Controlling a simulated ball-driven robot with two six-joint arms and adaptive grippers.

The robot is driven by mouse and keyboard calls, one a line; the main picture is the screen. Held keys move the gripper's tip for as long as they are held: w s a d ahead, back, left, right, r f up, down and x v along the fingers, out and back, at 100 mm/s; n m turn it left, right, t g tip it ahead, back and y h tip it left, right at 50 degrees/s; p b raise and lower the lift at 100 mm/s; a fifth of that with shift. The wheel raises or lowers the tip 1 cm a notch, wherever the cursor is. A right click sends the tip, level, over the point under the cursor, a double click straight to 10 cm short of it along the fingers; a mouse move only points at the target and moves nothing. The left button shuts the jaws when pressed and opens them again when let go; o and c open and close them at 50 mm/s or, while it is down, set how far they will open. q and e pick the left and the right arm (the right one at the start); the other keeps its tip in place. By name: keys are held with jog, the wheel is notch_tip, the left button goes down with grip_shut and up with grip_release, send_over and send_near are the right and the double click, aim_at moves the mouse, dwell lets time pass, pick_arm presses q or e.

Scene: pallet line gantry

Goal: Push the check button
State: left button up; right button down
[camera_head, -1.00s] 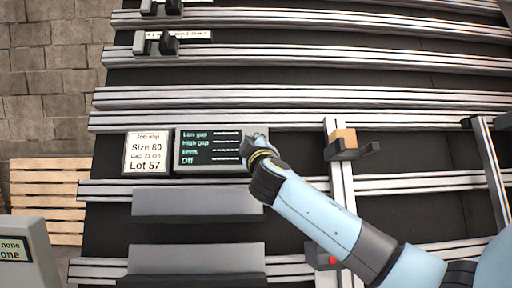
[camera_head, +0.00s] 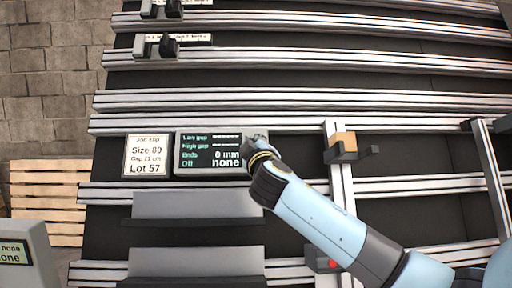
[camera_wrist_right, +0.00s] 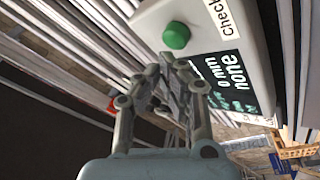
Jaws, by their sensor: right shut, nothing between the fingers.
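The check button is a green round cap (camera_wrist_right: 176,35) on a pale grey box (camera_wrist_right: 262,45), beside a label reading "Check", in the right wrist view. The box's dark screen (camera_head: 195,150) reads "Low gap", "High gap", "Ends", "Off", with "0 mm" and "none" on the lower lines. My right gripper (camera_head: 253,140) is shut and empty at the box's right end, hiding the button in the head view. In the right wrist view its fingertips (camera_wrist_right: 168,62) are just below the button, which shows whole; I cannot tell whether they touch. My left gripper is out of view.
A job slip (camera_head: 147,155) reading "Size 80", "Gap 21 cm", "Lot 57" is left of the box. Metal rails (camera_head: 300,100) run across the dark frame. An orange block (camera_head: 344,138) sits on a post to the right. A wooden pallet (camera_head: 45,195) lies at left.

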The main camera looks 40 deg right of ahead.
jog(key=shift+s+a+r+p, duration=0.6)
jog(key=shift+s+a, duration=0.15)
jog(key=shift+s, duration=0.1)
jog(key=shift+s+a+r+p, duration=0.6)
jog(key=shift+s+a, duration=0.1)
jog(key=shift+s, duration=0.15)
